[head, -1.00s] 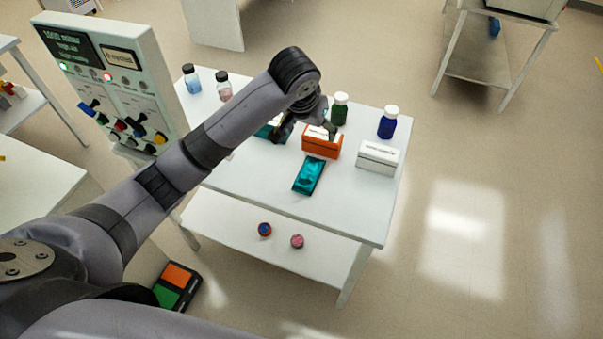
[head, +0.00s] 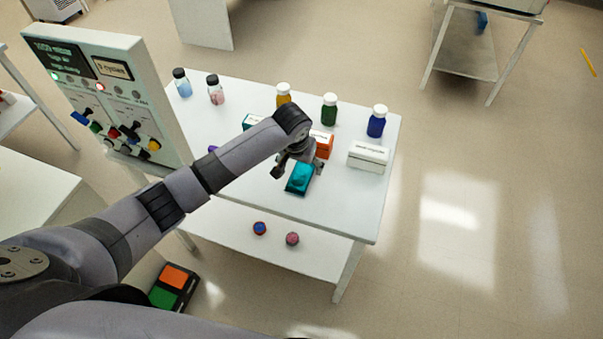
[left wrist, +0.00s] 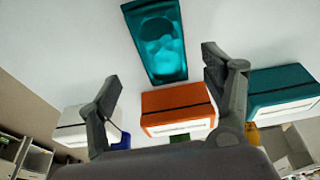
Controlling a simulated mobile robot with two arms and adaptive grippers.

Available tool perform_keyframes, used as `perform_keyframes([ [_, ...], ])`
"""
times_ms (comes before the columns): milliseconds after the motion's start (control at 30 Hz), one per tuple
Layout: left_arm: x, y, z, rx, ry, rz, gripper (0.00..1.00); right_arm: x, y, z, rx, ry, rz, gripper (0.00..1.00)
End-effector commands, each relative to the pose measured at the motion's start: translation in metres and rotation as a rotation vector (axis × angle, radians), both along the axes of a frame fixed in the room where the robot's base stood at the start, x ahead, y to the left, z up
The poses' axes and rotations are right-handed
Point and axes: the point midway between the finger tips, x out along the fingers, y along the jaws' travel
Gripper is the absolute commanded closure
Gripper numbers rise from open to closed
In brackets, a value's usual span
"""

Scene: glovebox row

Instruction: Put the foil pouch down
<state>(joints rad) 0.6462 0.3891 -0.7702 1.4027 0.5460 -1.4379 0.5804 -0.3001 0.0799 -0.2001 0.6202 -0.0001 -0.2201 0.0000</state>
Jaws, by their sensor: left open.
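The foil pouch (head: 299,179) is shiny teal and lies flat on the white table near its front edge, in front of the orange box (head: 325,145). The pouch also shows in the left wrist view (left wrist: 158,42), top centre, with the orange box (left wrist: 176,110) beside it. My left gripper (head: 295,171) is open at the pouch's back end in the head view. In the left wrist view its two spread fingers (left wrist: 161,78) hold nothing between them. The pouch lies apart from the fingers there. My right gripper is not in view.
A white box (head: 368,157) stands right of the orange box. A teal box (head: 252,121) is partly hidden behind my arm. Amber, green and blue bottles (head: 376,122) line the back. A control panel (head: 105,90) stands left. The table's front right is clear.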

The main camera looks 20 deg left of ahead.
Motion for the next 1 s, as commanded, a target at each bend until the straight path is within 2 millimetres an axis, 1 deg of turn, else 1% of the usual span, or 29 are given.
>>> perform_keyframes([
  [33, 0.0, 0.001, -0.004, 0.002, 0.004, 0.001, 0.27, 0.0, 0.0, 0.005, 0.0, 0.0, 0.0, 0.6],
  [167, 0.003, 0.004, -0.023, 0.003, 0.004, 0.001, 0.27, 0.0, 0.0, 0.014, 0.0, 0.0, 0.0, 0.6],
  [200, 0.005, 0.004, -0.029, 0.002, 0.003, 0.001, 0.27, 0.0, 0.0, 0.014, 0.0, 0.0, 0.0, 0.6],
  [300, 0.008, 0.004, -0.04, 0.001, 0.002, 0.0, 0.27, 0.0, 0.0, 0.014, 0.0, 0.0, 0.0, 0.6],
  [400, 0.009, 0.004, -0.045, 0.002, 0.001, 0.001, 0.27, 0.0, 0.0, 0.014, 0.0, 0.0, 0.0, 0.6],
  [633, 0.01, 0.004, -0.046, 0.001, 0.0, -0.001, 0.27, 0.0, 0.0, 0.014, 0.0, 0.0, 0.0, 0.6],
  [1000, 0.01, 0.004, -0.046, 0.001, 0.0, 0.0, 0.51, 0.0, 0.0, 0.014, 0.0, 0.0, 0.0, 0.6],
])
